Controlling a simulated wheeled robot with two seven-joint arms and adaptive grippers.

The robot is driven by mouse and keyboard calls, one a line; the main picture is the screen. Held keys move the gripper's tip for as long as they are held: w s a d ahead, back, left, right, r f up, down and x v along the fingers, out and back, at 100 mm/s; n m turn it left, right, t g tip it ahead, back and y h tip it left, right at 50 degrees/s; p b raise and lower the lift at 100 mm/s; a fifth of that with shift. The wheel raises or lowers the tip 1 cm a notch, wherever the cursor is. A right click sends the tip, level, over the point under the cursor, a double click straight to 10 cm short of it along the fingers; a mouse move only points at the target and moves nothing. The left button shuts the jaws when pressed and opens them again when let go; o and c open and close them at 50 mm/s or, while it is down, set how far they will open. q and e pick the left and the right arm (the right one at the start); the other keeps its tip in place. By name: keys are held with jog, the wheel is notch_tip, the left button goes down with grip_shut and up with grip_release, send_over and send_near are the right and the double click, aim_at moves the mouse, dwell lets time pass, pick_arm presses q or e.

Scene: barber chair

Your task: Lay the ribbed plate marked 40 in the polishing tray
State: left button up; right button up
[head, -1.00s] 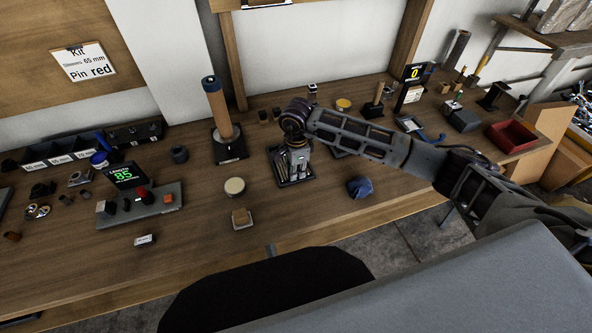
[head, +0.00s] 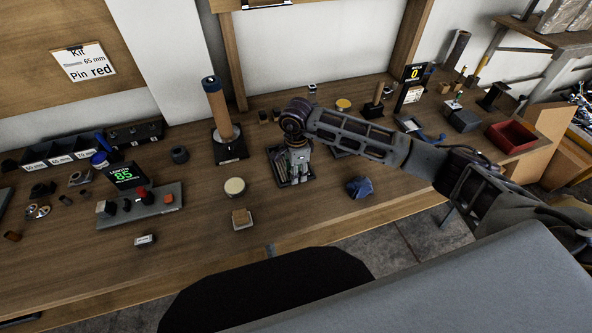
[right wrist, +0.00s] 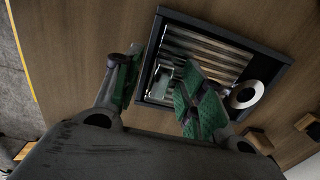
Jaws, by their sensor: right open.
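A dark-rimmed tray (right wrist: 277,58) lies on the bench under my right gripper (right wrist: 160,88). It holds shiny ribbed metal (right wrist: 210,50) in long parallel strips and a white ring (right wrist: 247,94). No mark 40 can be read, and I cannot tell whether this is the polishing tray. A small grey piece (right wrist: 163,80) shows between the fingers. My right gripper is open, its green pads apart over the tray, with nothing visibly clamped. In the head view the same tray (head: 308,178) is partly hidden by the right gripper (head: 299,178). My left gripper is not in view.
A post on a black base (head: 230,150) stands left of the tray. A round pale disc (head: 235,186), a wooden block (head: 241,218) and a blue block (head: 358,187) lie nearby. A control panel (head: 155,208) is at left, a red bin (head: 512,135) at right.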

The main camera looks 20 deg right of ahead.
notch_tip(320, 180, up, 12)
dwell(0.7)
jog(key=shift+s+f, duration=0.1)
jog(key=shift+s, duration=0.1)
dwell(0.9)
